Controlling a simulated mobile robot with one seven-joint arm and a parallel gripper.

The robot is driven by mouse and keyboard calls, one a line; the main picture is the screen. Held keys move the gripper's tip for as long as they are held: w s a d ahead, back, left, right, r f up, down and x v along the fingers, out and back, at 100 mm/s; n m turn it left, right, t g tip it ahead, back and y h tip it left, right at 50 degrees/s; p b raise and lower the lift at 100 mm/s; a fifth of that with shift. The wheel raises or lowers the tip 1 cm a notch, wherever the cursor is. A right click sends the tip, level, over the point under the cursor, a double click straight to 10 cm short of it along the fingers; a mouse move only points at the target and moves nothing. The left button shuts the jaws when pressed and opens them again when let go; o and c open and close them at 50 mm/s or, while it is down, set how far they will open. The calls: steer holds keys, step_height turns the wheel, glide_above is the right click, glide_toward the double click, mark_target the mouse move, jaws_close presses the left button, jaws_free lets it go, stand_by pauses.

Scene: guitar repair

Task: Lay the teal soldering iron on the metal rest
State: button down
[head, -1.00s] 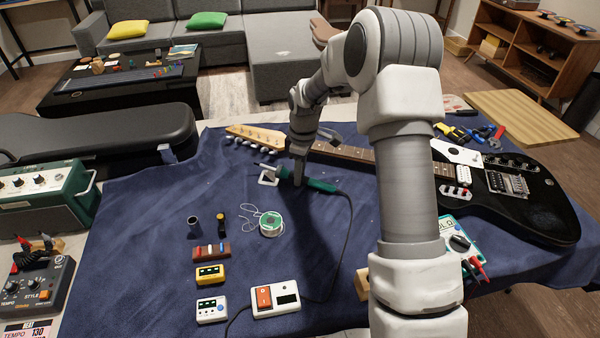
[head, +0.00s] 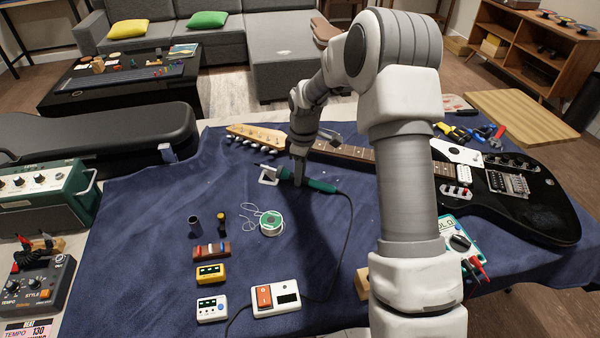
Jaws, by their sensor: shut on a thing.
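The teal soldering iron (head: 321,186) lies nearly level over the blue cloth, its tip end to the left and its cable running from the right end. My gripper (head: 299,180) is shut on the iron's handle from above. The metal rest (head: 268,178), a small pale frame, is on the cloth at the left. The iron's front end is at the rest, over its upper edge. I cannot tell whether it touches the rest.
A black guitar (head: 520,205) lies behind and to the right, its neck passing behind my gripper. A solder spool (head: 271,223), a white switch box (head: 275,297) and small yellow and white boxes are nearer. The cable (head: 343,240) curves down to the switch box. Bare cloth lies left of the rest.

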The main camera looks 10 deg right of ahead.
steer(key=shift+f, duration=0.15)
steer(key=c, duration=0.6)
jaws_free()
step_height(320, 180, up, 17)
steer(key=p, duration=0.3)
steer(key=shift+s+d+r, duration=0.2)
steer(key=shift+s+d, duration=0.05)
steer(key=shift+d, duration=0.15)
